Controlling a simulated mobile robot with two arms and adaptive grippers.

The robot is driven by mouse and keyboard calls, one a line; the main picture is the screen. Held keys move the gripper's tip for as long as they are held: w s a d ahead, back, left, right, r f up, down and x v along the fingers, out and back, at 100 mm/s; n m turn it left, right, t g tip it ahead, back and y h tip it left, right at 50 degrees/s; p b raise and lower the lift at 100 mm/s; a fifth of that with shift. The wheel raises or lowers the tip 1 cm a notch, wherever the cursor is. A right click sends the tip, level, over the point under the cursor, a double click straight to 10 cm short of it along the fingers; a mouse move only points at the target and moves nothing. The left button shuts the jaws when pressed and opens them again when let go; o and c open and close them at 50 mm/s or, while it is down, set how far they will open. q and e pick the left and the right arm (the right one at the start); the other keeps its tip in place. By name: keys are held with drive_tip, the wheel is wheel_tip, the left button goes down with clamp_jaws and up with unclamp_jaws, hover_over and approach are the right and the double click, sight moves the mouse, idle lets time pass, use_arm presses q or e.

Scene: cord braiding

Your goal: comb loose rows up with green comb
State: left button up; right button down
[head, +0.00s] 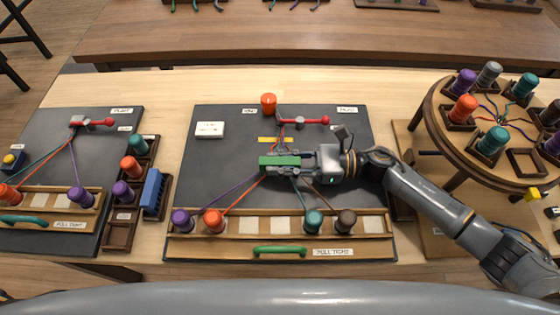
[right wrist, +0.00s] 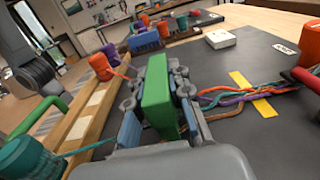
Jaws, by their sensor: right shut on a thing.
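My right gripper (head: 290,161) is shut on the green comb (head: 279,161), a green block between its fingers. The comb also shows close up in the right wrist view (right wrist: 158,95). It is held over the middle of the central black board (head: 220,150), at the lower end of the braid (right wrist: 240,96). Purple, orange, teal and brown cords fan from there to the purple spool (head: 182,221), orange spool (head: 214,221), teal spool (head: 314,221) and brown spool (head: 346,221) in the wooden rack. The gripper hides part of the cords. My left gripper is not in view.
A red clamp (head: 312,121), an orange cup-like piece (head: 268,103) and a white box (head: 210,129) stand near the board's top. A yellow strip (right wrist: 252,95) lies by the braid. A round spool stand (head: 430,115) is at right, another board (head: 60,150) at left.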

idle(0.5)
drive_tip(key=shift+s+r+p, duration=0.15)
drive_tip(key=shift+r+p, duration=0.7)
drive_tip(key=shift+r, duration=0.65)
drive_tip(key=shift+s+r+p, duration=0.15)
drive_tip(key=shift+r+p, duration=0.7)
drive_tip(key=shift+r, duration=0.65)
drive_tip(key=shift+s+r+p, duration=0.15)
drive_tip(key=shift+r+p, duration=0.7)
drive_tip(key=shift+r, duration=0.65)
drive_tip(key=shift+f, duration=0.1)
